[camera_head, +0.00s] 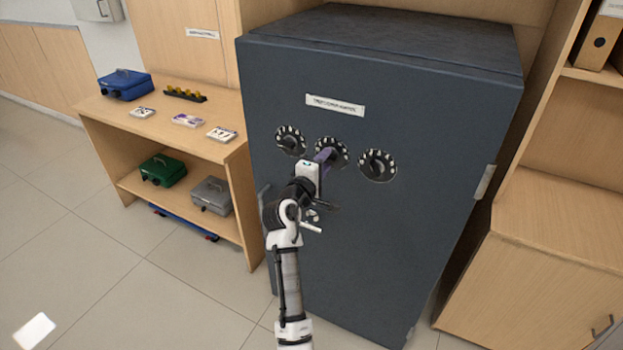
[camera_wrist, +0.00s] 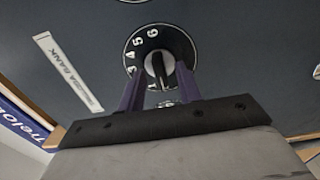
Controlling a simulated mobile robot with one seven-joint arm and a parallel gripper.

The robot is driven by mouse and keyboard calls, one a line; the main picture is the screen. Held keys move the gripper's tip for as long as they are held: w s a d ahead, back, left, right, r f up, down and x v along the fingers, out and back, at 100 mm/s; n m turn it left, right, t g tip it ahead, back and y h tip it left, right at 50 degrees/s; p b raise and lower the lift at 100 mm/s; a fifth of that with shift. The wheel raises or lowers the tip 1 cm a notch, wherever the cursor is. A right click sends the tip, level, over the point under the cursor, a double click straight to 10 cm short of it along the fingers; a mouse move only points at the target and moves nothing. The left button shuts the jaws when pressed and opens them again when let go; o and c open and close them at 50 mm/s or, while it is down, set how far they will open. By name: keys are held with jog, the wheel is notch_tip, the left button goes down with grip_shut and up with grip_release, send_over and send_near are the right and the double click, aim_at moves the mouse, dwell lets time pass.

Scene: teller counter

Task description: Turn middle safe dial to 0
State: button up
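The middle safe dial (camera_head: 341,150) is a round black dial with white marks, between two similar dials on the dark grey safe front. It is partly hidden behind my gripper (camera_head: 324,158) in the head view. In the wrist view the dial (camera_wrist: 176,40) shows digits 3 to 6 on its upper left, and its dark knob (camera_wrist: 158,69) stands upright in the picture. My gripper (camera_wrist: 160,84) has purple fingers, one on each side of the knob. Gaps show between the fingers and the knob, so it looks open. The dial's lower part is hidden.
The left dial (camera_head: 290,140) and right dial (camera_head: 377,165) sit close on either side. A wooden shelf (camera_head: 160,120) with cash boxes stands left, and a cabinet (camera_head: 540,270) stands right.

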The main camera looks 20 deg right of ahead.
jog(key=b+v, duration=0.3)
jog(key=v, duration=0.9)
jog(key=shift+s+a, duration=0.15)
jog(key=shift+s, duration=0.05)
